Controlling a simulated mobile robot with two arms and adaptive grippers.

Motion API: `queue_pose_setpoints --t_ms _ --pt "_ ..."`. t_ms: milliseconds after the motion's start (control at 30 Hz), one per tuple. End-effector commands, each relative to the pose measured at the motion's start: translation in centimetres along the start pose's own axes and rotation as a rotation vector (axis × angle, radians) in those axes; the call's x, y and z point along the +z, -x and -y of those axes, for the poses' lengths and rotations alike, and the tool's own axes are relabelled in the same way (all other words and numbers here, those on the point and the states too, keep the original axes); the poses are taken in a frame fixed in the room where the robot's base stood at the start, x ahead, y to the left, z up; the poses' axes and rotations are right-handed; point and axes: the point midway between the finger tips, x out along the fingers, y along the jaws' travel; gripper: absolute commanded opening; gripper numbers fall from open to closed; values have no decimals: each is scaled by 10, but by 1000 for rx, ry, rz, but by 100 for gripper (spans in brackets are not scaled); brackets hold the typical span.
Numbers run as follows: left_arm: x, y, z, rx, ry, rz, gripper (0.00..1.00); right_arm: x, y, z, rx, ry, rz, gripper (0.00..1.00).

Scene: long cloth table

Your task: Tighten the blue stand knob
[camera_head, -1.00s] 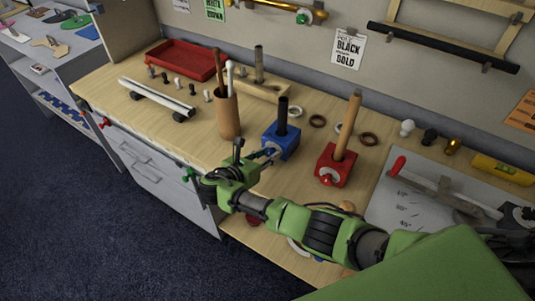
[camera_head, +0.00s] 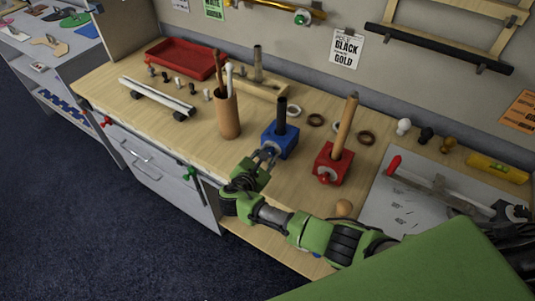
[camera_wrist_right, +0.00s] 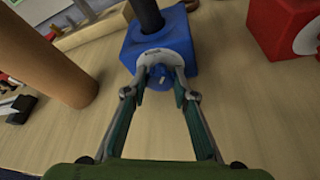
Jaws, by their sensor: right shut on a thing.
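The blue stand (camera_head: 281,140) is a blue block on the wooden bench with a dark upright pole (camera_head: 283,114) in its top. In the right wrist view the blue stand (camera_wrist_right: 172,43) is straight ahead, with a pale round patch on its near face. The blue knob (camera_wrist_right: 159,78) sticks out of that face. My right gripper (camera_wrist_right: 159,80) has its fingertips on both sides of the knob and is shut on it. In the head view my right gripper (camera_head: 266,155) reaches the stand's front, and its fingers mostly hide the knob. My left gripper is not in view.
A red stand (camera_head: 332,165) with a wooden pole stands to the right. A brown cup (camera_head: 228,115) with brushes stands to the left. Several rings lie behind the stands. A red tray (camera_head: 186,58) is farther back. A wooden ball (camera_head: 344,208) sits near the front.

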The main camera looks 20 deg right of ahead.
Motion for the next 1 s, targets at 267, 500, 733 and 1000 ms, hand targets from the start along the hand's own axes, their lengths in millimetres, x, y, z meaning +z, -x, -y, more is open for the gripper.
queue_pose_setpoints --t_ms 267,500,733,1000 --pt "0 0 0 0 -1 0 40 1 0 0 6 -14 3 4" --pt "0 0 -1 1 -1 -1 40 1 -1 0 6 -13 3 36" --pt "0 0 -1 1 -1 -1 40 1 0 0 5 -13 2 42" --pt "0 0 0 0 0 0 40 -1 10 0 8 -13 -1 42"
